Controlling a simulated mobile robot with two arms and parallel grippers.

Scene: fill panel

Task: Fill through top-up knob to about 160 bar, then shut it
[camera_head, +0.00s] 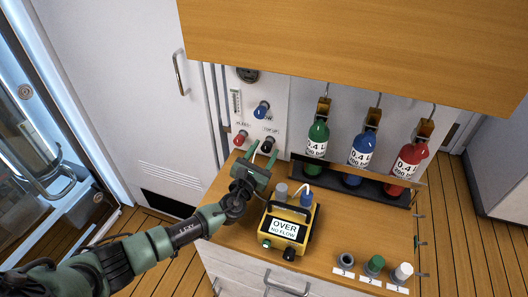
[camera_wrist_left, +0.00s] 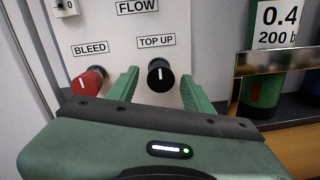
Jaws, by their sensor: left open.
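The black TOP UP knob (camera_wrist_left: 160,75) sits on the white panel (camera_head: 273,100), its white mark about upright. In the head view the knob (camera_head: 268,144) is partly hidden by my gripper. My left gripper (camera_head: 262,155) is open, its green fingers on either side of the knob in the left wrist view (camera_wrist_left: 160,82). I cannot tell whether they touch it. The red BLEED knob (camera_wrist_left: 88,81) is to the left, and a blue knob (camera_head: 261,109) is above. A dark round gauge (camera_head: 247,75) is cut off by the overhead cabinet; its reading is illegible. My right gripper is out of view.
The overhead cabinet (camera_head: 370,40) juts over the panel. Three small caps (camera_head: 375,265) stand at the front right.

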